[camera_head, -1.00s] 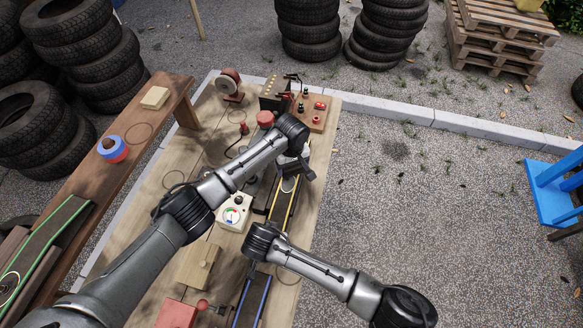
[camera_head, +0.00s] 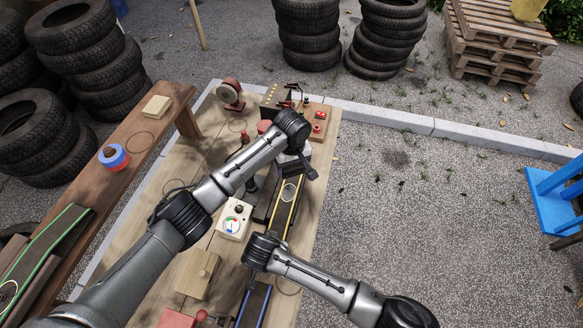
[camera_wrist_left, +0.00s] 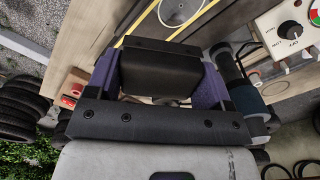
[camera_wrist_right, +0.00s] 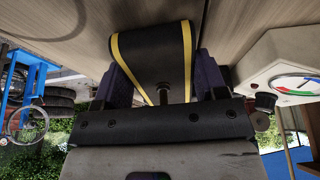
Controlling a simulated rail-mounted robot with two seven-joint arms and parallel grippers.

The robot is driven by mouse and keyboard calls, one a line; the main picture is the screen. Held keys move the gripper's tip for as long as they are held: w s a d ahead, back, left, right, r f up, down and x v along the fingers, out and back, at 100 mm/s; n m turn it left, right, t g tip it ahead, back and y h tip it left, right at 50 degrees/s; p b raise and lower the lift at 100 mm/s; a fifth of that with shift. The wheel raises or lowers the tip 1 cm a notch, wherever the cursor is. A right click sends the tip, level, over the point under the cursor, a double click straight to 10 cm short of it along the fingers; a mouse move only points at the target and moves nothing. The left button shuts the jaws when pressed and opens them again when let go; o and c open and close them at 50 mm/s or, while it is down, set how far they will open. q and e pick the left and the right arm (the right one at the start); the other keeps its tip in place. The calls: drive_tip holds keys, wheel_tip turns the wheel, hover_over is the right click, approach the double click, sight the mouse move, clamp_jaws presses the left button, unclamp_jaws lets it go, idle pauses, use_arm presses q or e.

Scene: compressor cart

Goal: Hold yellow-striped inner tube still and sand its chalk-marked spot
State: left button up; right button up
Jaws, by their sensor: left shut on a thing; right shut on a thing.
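The yellow-striped inner tube (camera_head: 281,216) lies lengthwise on the bench, black with yellow edges. Its pale chalk ring (camera_head: 289,192) shows in the head view and at the top of the left wrist view (camera_wrist_left: 184,8). My left gripper (camera_head: 297,168) is just beyond the ring, shut on a dark block (camera_wrist_left: 160,72); whether the block touches the tube is unclear. My right gripper (camera_wrist_right: 163,88) is shut on the tube's near end, its fingers on either side of the yellow edges. A small metal stem shows between them. The right fingertips are mostly hidden in the head view.
A cream dial box (camera_head: 234,219) stands close left of the tube. A blue-striped strip (camera_head: 254,304) and a wooden block (camera_head: 197,274) lie nearer. A board with red knobs (camera_head: 318,128) stands at the far end. The bench's right edge is close to the tube.

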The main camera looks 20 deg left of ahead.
sight(285, 192)
use_arm(q)
drive_tip(key=shift+f, duration=0.1)
drive_tip(key=shift+a+f, duration=0.2)
drive_tip(key=shift+f, duration=0.65)
drive_tip(key=shift+a+f, duration=0.15)
drive_tip(key=shift+f, duration=0.65)
drive_tip(key=shift+a+f, duration=0.2)
drive_tip(key=shift+f, duration=0.65)
drive_tip(key=shift+f, duration=1)
drive_tip(key=shift+s, duration=0.1)
drive_tip(key=shift+s+d+r, duration=0.1)
drive_tip(key=shift+s+d, duration=0.05)
drive_tip(key=shift+s, duration=1.75)
